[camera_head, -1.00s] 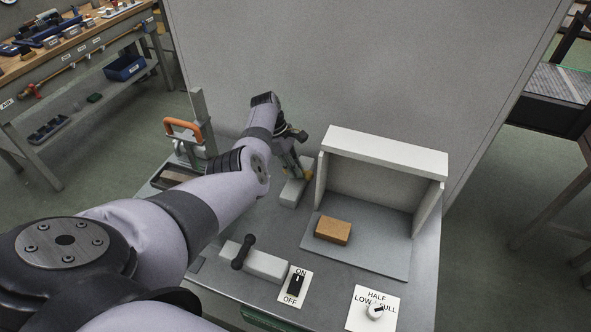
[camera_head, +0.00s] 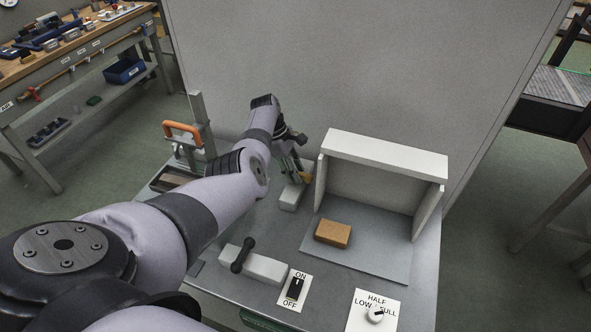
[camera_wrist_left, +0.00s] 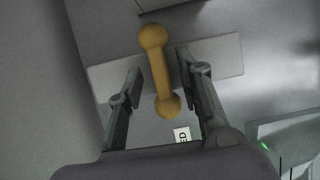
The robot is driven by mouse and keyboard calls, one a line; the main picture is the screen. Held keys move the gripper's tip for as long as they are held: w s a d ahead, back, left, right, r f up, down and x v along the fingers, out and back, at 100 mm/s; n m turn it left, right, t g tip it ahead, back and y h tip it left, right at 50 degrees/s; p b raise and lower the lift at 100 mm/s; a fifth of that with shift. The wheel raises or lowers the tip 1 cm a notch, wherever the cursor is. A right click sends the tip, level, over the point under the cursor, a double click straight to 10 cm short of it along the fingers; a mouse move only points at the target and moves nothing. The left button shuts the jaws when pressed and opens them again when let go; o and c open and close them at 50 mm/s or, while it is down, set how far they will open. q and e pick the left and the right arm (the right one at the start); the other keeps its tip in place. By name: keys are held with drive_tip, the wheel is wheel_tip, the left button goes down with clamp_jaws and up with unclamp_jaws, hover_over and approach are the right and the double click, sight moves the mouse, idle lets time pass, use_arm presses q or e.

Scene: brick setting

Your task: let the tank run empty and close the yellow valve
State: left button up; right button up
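The yellow valve handle (camera_wrist_left: 160,68) is a bar with rounded knobs at both ends, mounted over a pale grey block (camera_wrist_left: 222,58). In the wrist view it lies between the two fingers of my left gripper (camera_wrist_left: 160,65), with a gap on either side. The left gripper is open around or just above it; I cannot tell its exact height. In the head view a bit of the yellow handle (camera_head: 305,177) shows beside the left gripper (camera_head: 295,168), above the grey block (camera_head: 291,198). A partly hidden label (camera_wrist_left: 182,135) reads "ED". No tank is identifiable. My right gripper is out of view.
A black-handled valve (camera_head: 243,254) sits on a nearer grey block. An ON/OFF switch (camera_head: 295,288) and a LOW/HALF/FULL dial (camera_head: 375,315) are at the front. An orange-brown brick (camera_head: 333,233) lies inside a pale three-sided screen (camera_head: 385,153). An orange-handled clamp (camera_head: 182,130) stands left.

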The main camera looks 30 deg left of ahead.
use_arm(q)
drive_tip(key=shift+a+r, duration=0.1)
drive_tip(key=shift+r, duration=0.1)
drive_tip(key=v, duration=1.1)
drive_tip(key=shift+a+r, duration=0.2)
drive_tip(key=shift+r, duration=0.05)
